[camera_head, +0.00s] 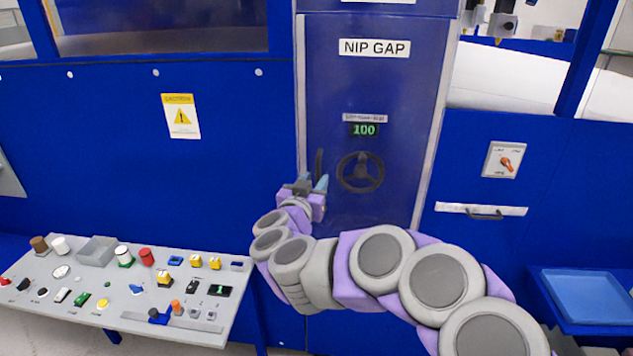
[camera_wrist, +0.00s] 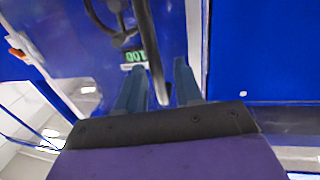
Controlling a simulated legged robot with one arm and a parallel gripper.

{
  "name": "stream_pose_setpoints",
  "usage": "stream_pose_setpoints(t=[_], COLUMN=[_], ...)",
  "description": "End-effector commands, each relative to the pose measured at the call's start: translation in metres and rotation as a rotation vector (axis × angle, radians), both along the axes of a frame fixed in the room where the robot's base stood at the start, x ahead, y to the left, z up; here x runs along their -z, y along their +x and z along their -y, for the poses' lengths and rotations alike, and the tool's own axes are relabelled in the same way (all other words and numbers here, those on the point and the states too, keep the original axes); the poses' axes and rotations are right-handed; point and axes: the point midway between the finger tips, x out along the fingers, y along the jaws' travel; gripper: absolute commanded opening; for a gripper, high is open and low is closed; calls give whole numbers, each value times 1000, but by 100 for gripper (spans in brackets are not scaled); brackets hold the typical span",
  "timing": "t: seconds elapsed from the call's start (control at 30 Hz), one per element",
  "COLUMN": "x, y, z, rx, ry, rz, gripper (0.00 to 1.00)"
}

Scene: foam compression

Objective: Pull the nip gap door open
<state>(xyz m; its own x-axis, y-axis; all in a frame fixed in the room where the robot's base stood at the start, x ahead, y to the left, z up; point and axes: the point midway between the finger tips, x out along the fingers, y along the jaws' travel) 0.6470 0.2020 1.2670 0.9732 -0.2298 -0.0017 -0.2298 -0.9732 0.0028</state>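The nip gap door (camera_head: 383,92) is a tall blue panel in a grey frame, labelled NIP GAP, and looks closed. A dark upright bar handle (camera_head: 319,163) is at its left edge. My gripper (camera_head: 322,184) is at the lower part of this handle. In the wrist view, which is turned over, the handle (camera_wrist: 148,45) runs down between the two blue fingers of my gripper (camera_wrist: 159,67). The fingers are apart, with a visible gap on the right side of the bar. Whether the bar touches the left finger I cannot tell.
A dark handwheel (camera_head: 360,172) and a green display (camera_head: 364,130) reading 100 are on the door, right of my gripper. A control panel (camera_head: 130,320) with several buttons stands at lower left. A rotary switch (camera_head: 505,161) and blue tray (camera_head: 590,295) are at right.

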Motion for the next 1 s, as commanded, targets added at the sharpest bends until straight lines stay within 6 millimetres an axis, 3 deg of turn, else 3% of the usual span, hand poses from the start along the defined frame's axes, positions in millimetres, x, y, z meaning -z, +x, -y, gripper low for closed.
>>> stream_pose_setpoints(t=[0.2,0.6,1.0], x=[0,-1,-1], y=[18,22,22], z=[5,5,4], rx=[0,-1,-2], ry=[1,0,0], rz=[1,1,1], gripper=[35,35,0])
